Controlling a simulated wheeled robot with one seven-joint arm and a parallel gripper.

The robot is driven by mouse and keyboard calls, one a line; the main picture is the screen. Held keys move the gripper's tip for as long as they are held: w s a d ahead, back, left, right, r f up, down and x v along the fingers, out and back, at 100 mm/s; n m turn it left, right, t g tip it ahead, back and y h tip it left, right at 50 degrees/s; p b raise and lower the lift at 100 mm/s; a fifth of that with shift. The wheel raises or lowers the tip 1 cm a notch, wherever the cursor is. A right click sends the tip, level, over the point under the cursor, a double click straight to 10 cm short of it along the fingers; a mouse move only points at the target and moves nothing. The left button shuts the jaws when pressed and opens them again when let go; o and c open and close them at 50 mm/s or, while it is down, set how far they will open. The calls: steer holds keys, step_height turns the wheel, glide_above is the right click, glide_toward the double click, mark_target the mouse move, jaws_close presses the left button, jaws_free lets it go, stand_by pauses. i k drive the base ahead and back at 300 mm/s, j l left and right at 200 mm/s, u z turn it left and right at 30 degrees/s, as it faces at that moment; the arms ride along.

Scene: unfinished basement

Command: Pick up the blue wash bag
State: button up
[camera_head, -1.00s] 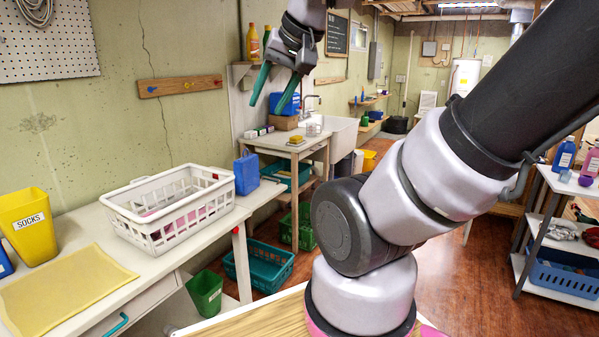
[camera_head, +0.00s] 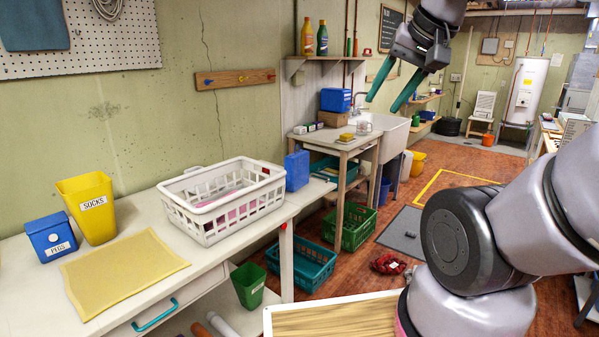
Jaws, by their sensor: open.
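An upright blue item (camera_head: 297,170), which looks like the blue wash bag, stands at the far right end of the white table, just right of the white laundry basket (camera_head: 222,200). Its fine detail is too small to make out. My gripper (camera_head: 384,104) hangs high at the upper right of the picture, its two green fingers spread apart and pointing down and left. It is empty and well apart from the blue item.
On the white table (camera_head: 207,262) are a yellow cloth (camera_head: 122,268), a yellow SOCKS bin (camera_head: 91,212) and a blue PEGS box (camera_head: 51,238). Another blue box (camera_head: 335,100) is on the sink-side bench. Crates (camera_head: 301,265) and a red heap (camera_head: 388,264) are on the floor.

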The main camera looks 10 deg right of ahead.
mark_target(297, 163)
steer(key=i+l, duration=0.35)
steer(key=i, duration=0.25)
steer(key=i+l+u, duration=0.1)
steer(key=i+l, duration=0.3)
steer(key=i, duration=0.15)
steer(key=i+l, duration=0.4)
steer(key=i, duration=0.2)
steer(key=i+l, duration=0.45)
steer(key=i+j+u, duration=0.05)
steer(key=i, duration=0.05)
